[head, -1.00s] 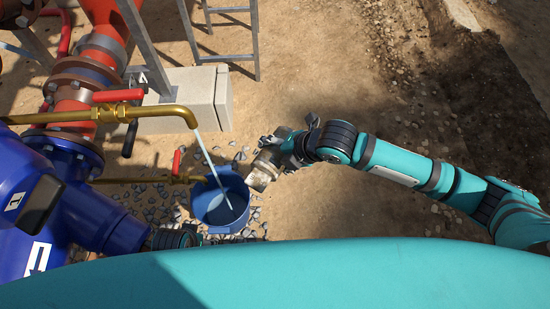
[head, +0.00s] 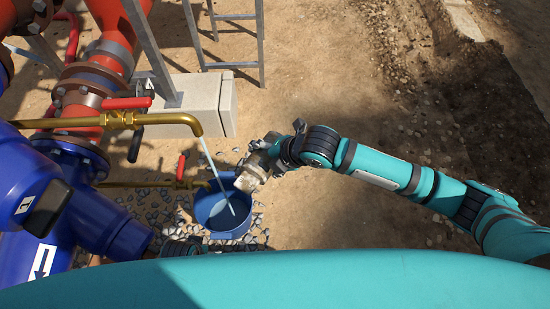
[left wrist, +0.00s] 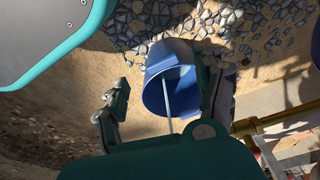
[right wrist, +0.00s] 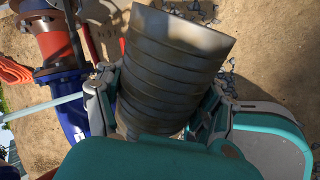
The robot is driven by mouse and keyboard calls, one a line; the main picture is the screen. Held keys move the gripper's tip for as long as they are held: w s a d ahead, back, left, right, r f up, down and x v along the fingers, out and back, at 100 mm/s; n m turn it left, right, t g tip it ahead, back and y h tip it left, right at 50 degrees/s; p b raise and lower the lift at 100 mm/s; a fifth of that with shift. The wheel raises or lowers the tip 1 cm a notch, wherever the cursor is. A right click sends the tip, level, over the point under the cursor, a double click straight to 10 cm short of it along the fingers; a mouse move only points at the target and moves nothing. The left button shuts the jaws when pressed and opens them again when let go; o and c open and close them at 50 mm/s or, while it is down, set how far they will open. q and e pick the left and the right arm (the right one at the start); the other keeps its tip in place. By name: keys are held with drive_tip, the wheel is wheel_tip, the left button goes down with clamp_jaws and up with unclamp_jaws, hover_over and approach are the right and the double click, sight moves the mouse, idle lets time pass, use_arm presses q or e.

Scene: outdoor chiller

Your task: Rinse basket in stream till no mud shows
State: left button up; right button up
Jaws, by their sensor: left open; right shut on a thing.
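The basket (head: 249,174) is a grey-brown, ribbed cylinder with a dull, dirty-looking surface. My right gripper (head: 267,155) is shut on it; the right wrist view shows the basket (right wrist: 175,65) between both fingers (right wrist: 155,105). A thin water stream (head: 212,165) falls from the brass spout (head: 190,122) into a blue bucket (head: 222,222). The basket overlaps the bucket's upper right rim in the head view, right of the stream and apart from it. My left gripper (left wrist: 165,100) is open; its fingers appear either side of the bucket (left wrist: 185,65) in the left wrist view, contact unclear.
Blue and red pipework (head: 75,185) with valves stands at the left. A lower brass pipe (head: 145,184) runs close to the bucket. A concrete block (head: 190,105) and metal frame stand behind. Grey gravel surrounds the bucket; bare dirt at the right (head: 340,225) is clear.

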use_arm(q)
wheel_tip(320, 180, up, 6)
drive_tip(key=w+b, duration=0.1)
drive_tip(key=b, duration=0.1)
drive_tip(key=shift+w+r, duration=0.2)
drive_tip(key=shift+w, duration=0.05)
use_arm(e)
drive_tip(key=w+a+f, duration=0.1)
drive_tip(key=w+a, duration=0.4)
drive_tip(key=a, duration=0.6)
use_arm(q)
drive_tip(key=shift+r, duration=0.1)
use_arm(e)
drive_tip(key=shift+w, duration=0.1)
idle(2.1)
